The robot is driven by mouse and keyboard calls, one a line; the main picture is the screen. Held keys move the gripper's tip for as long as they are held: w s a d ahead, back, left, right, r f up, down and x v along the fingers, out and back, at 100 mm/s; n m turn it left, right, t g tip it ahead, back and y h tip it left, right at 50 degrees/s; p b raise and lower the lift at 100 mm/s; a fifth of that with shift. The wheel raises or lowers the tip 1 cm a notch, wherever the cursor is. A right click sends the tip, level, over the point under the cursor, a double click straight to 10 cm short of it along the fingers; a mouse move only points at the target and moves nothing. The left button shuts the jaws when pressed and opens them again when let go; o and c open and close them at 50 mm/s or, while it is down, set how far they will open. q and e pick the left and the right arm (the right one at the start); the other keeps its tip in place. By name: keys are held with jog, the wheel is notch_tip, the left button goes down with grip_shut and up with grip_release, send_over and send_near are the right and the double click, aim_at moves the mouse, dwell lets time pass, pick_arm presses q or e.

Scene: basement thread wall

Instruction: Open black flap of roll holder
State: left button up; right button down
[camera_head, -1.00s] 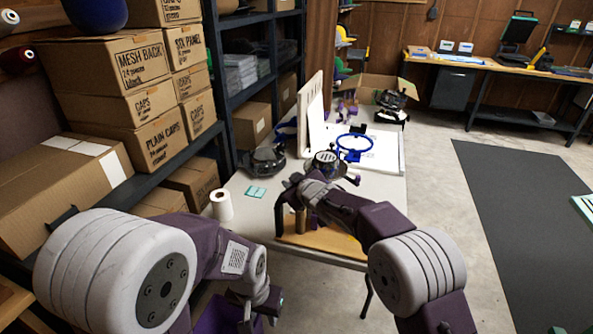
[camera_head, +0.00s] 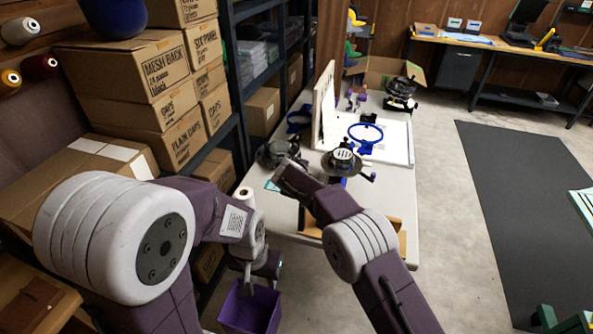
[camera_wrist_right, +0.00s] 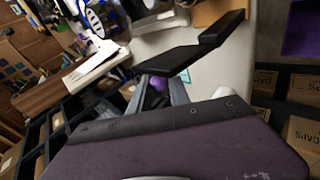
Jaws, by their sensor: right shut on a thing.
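A dark, bent black piece, which looks like the flap (camera_wrist_right: 180,58), spans the right wrist view just beyond my right fingers. My right gripper (camera_wrist_right: 170,90) is shut on it, though the contact is partly hidden by my wrist. In the head view, my right arm covers most of a tan holder (camera_head: 311,226) at the near end of the table. The flap cannot be made out there. My left gripper (camera_head: 247,284) hangs low, left of the table, over a purple bin. Its finger opening is unclear.
A white roll (camera_head: 244,196) stands at the table's left edge. Cap frames, a blue hoop (camera_head: 365,133) and a white board fill the table's far part. The purple bin (camera_head: 262,312) is below left. Shelves with boxes (camera_head: 165,90) line the left.

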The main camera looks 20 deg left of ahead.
jog(key=shift+a+h+p, duration=0.2)
jog(key=shift+h+p, duration=0.1)
jog(key=shift+p, duration=0.1)
jog(key=shift+f, duration=0.1)
jog(key=c, duration=1.3)
grip_release()
jog(key=shift+o, duration=0.2)
jog(key=b+v, duration=0.1)
jog(key=v, duration=0.8)
